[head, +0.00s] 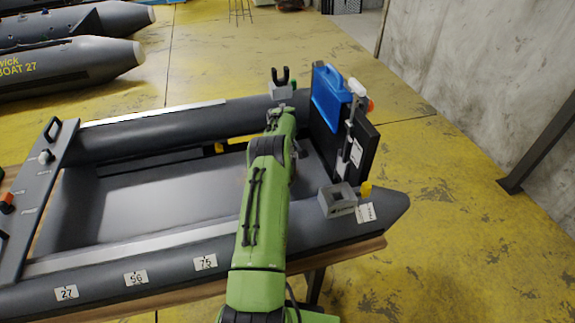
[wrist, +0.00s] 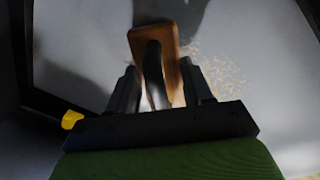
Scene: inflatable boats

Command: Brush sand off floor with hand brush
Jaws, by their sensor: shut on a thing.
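In the wrist view my gripper (wrist: 158,78) is shut on the hand brush (wrist: 143,38), with a dark curved part between the two fingers. The brush has a brown wooden body that reaches out past the fingertips. Its bristles do not show. The sand (wrist: 225,75) is a scatter of small tan grains on the grey floor (wrist: 262,60), just right of the brush. I cannot tell whether the brush touches the floor. In the head view my arm hides the gripper and brush, and I make out no sand on the boat floor (head: 150,205).
Dark inflatable tubes (head: 130,138) border the boat floor. At the boat's right end are a dark upright board (head: 368,150), a blue container (head: 328,95) and a grey block (head: 337,200). A fork-shaped holder (head: 281,88) stands on the far tube.

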